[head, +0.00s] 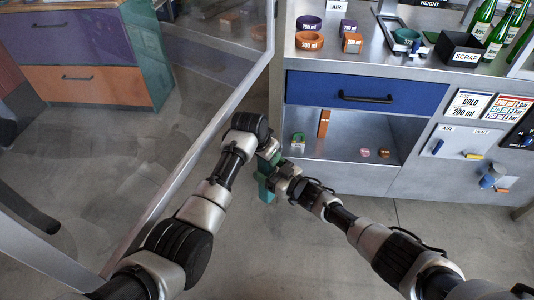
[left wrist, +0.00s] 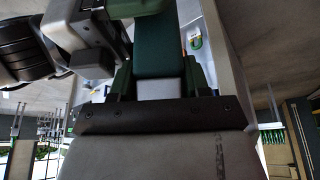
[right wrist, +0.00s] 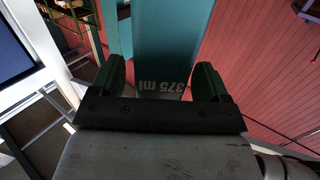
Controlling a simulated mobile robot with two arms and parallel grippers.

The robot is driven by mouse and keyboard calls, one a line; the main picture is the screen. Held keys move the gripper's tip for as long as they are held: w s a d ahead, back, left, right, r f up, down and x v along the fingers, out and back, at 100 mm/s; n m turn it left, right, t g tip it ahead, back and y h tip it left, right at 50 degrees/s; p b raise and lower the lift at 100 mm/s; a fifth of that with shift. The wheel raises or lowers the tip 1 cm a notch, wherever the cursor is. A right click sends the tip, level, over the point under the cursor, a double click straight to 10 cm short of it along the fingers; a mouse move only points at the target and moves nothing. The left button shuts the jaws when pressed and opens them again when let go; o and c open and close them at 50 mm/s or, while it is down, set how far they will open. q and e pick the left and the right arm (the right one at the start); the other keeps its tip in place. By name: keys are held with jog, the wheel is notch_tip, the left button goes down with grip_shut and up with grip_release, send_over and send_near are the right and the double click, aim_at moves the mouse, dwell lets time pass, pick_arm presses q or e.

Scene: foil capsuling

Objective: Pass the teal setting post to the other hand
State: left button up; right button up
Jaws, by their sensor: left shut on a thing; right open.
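The teal setting post (head: 265,189) is held in the air in front of the bench, in the middle of the head view. My left gripper (head: 269,158) is shut on it near its upper part. In the left wrist view the post (left wrist: 160,48) sits between the two fingers. My right gripper (head: 274,179) is at the post from the right, below the left one. In the right wrist view its open fingers stand either side of the post (right wrist: 165,45), which reads "375 ml". Whether they touch it is hard to tell.
The metal bench has a blue drawer (head: 365,93) and an open shelf (head: 345,150) with a green padlock-like item (head: 299,139) and an orange block (head: 324,122). Rings, a scrap bin (head: 459,50) and green bottles stand on top. A metal-framed panel (head: 190,150) runs along the left.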

jog(key=v, duration=1.2)
jog(key=s+d+f+m+g+h, duration=0.1)
jog(key=s+d+f+m+h, duration=0.2)
jog(key=f, duration=0.5)
jog(key=s+d+f+h, duration=0.3)
jog(key=s+f+h, duration=0.1)
jog(key=s+f, duration=0.25)
jog(key=s+d+f+m+g+h, duration=0.1)
jog(key=s+d+f+m+h, duration=0.15)
jog(key=f, duration=0.65)
jog(key=s+f+g+h, duration=0.1)
jog(key=s+f+g, duration=0.2)
jog(key=s, duration=0.8)
jog(key=s+d+f+m+g+h, duration=0.1)
jog(key=s+f+g, duration=0.2)
jog(key=s, duration=0.8)
jog(key=s+d+f+g+h, duration=0.1)
jog(key=s+f+g, duration=0.2)
jog(key=s+f, duration=0.3)
jog(key=s, duration=0.5)
jog(key=shift+s+f+h, duration=0.35)
jog(key=shift+s+f, duration=0.05)
jog(key=shift+m, duration=0.25)
